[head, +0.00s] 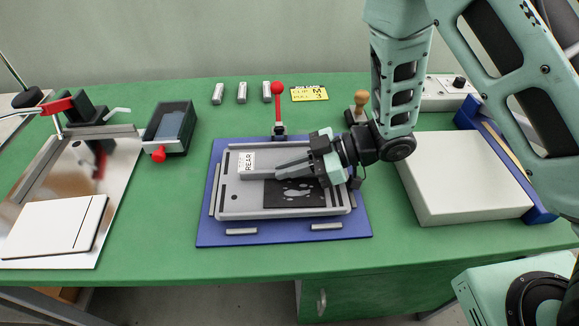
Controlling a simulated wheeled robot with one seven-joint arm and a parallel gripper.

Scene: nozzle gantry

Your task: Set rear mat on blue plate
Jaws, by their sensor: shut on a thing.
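The rear mat (232,193) is a light grey, flat rectangular piece with a white "REAR" label near its upper left. A black panel (296,198) with pale oval shapes shows at its right half. The mat is over the blue plate (216,241), whose blue border shows on all sides. Whether it rests flat or is slightly raised, I cannot tell. My gripper (277,173) reaches in from the right, over the mat, its fingers pointing left. It is shut on the mat near the label; the exact grip point is partly hidden by the fingers.
A red-knobbed lever (279,105) stands behind the plate. A dark bin (169,130) is at left, beside a metal board with a white slab (52,228). A large white block (465,177) is close at right. Green table is clear in front.

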